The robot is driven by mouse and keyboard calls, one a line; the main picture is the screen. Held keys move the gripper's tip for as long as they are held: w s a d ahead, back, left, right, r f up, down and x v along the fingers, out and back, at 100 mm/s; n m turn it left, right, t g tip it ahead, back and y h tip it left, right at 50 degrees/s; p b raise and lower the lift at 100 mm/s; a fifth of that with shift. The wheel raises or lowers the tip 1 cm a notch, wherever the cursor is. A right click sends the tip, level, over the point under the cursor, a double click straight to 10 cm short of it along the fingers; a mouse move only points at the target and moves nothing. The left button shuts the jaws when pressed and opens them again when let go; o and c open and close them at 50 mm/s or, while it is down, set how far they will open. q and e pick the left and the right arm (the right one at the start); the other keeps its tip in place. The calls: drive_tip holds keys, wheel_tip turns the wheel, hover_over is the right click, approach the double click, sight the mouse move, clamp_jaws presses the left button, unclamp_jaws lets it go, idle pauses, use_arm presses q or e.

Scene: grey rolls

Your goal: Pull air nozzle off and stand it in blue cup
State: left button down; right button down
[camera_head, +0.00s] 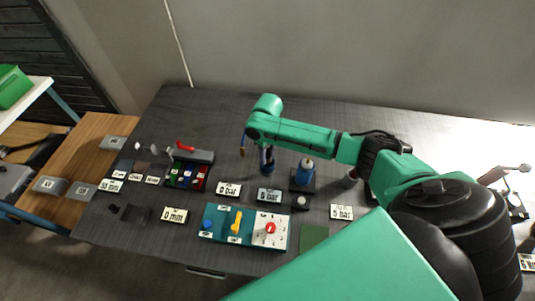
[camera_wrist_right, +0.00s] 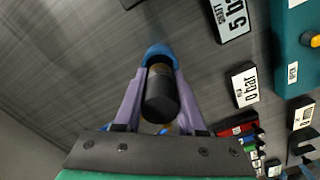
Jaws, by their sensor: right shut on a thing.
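My right gripper (camera_head: 267,158) reaches down over the middle of the table, its arm coming in from the right. In the right wrist view its two purple fingers (camera_wrist_right: 159,80) are shut on the air nozzle, a dark cylinder (camera_wrist_right: 160,100) with a brass-coloured band at its far end. A blue rounded rim, seemingly the blue cup (camera_wrist_right: 158,49), shows just beyond the nozzle between the fingertips. I cannot tell whether the nozzle is inside it or only above it. The gripper hides most of this spot in the head view. My left gripper is not in view.
A blue cylinder on a dark base (camera_head: 305,170) stands just right of the gripper. In front lie a control panel with a red dial (camera_head: 270,228) and several white labels (camera_head: 228,190). A divided tray (camera_head: 187,176) stands to the left. The table's back left is clear.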

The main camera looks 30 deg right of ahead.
drive_tip(key=shift+f+b, duration=0.4)
drive_tip(key=shift+f, duration=0.4)
drive_tip(key=shift+c, duration=2.1)
unclamp_jaws()
wheel_tip(320, 180, up, 15)
drive_tip(key=shift+f+b, duration=0.15)
drive_tip(key=shift+b, duration=0.55)
drive_tip(key=shift+s+f, duration=0.1)
drive_tip(key=shift+f, duration=0.05)
